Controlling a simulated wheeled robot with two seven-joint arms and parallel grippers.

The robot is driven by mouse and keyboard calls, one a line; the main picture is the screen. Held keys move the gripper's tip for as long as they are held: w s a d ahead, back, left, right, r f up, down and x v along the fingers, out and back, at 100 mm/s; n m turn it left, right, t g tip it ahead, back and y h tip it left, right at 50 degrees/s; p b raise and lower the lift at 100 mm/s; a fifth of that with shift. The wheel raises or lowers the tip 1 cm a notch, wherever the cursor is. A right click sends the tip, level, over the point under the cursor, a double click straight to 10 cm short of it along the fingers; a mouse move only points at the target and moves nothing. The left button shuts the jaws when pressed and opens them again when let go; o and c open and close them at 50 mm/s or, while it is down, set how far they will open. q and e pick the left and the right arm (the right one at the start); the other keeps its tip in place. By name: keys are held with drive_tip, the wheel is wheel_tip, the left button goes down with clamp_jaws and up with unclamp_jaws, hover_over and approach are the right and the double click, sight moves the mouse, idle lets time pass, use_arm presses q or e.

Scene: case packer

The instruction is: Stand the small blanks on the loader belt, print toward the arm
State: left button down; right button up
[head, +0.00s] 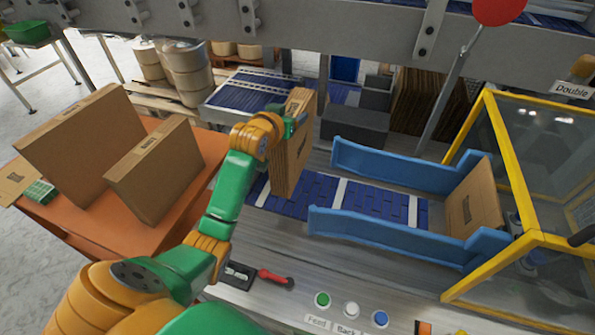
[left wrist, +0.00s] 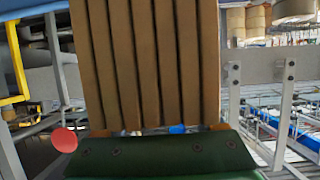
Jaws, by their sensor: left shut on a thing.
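My left gripper (head: 287,124) is shut on a bundle of small brown cardboard blanks (head: 294,160). The bundle is upright over the left part of the blue loader belt (head: 375,199); I cannot tell whether its lower edge touches. A dark print mark shows on its right-hand face. In the left wrist view the edges of several blanks (left wrist: 150,65) rise above the gripper (left wrist: 160,130). A brown blank (head: 473,208) with a print mark stands at the belt's right end, between the blue side guides. Another small bundle (head: 155,172) and a larger one (head: 85,140) stand on the orange table.
Blue guide rails (head: 400,170) flank the belt. A yellow-framed clear guard (head: 515,165) stands at the right. A red-handled lever (head: 275,277) and several buttons (head: 350,309) are at the front. A grey beam (head: 300,30) crosses above. The middle of the belt is clear.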

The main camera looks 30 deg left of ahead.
sight(276, 156)
use_arm(q)
wheel_tip(276, 156, down, 9)
drive_tip(key=shift+s+r, duration=0.15)
drive_tip(key=shift+s, duration=0.25)
use_arm(e)
drive_tip(key=shift+s, duration=0.35)
drive_tip(key=shift+f, duration=0.15)
use_arm(q)
unclamp_jaws()
drive_tip(key=v, duration=1.2)
drive_tip(key=shift+s+p, duration=0.1)
drive_tip(key=shift+p, duration=0.3)
use_arm(e)
drive_tip(key=shift+r, duration=0.55)
